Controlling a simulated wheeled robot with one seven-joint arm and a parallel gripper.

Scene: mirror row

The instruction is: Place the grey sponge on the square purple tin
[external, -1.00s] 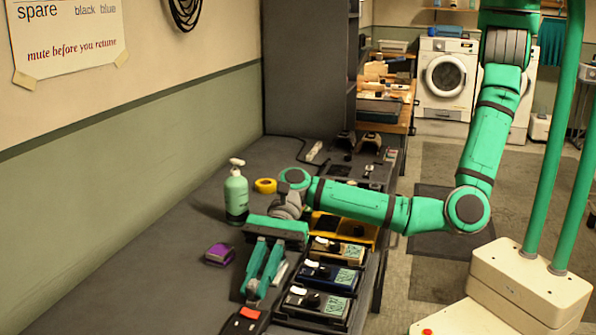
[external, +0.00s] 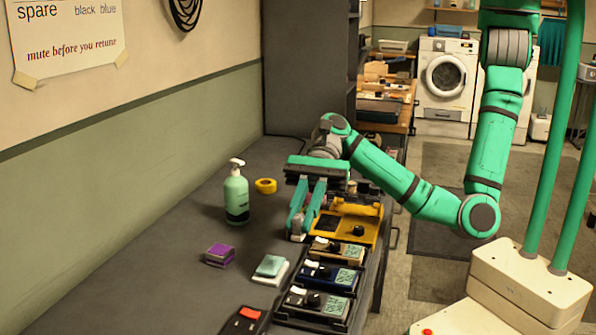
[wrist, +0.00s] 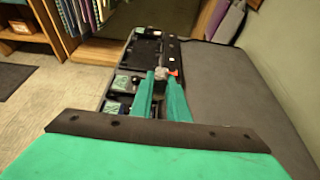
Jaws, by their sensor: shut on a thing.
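My gripper (external: 299,236) is low over the row of devices, in front of the yellow one. Its two green fingers point down. In the wrist view a small greyish thing, which looks like the grey sponge (wrist: 161,73), sits between the fingertips; the fingers hide most of it. The square purple tin (external: 220,252) lies on the dark bench to the left of my gripper, clearly apart from it.
A teal block on a white pad (external: 270,268) lies between the tin and the devices. A green pump bottle (external: 236,195) and a yellow tape roll (external: 265,185) stand behind the tin. Devices, including a yellow one (external: 350,222), line the bench's right edge. Bench left of the tin is clear.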

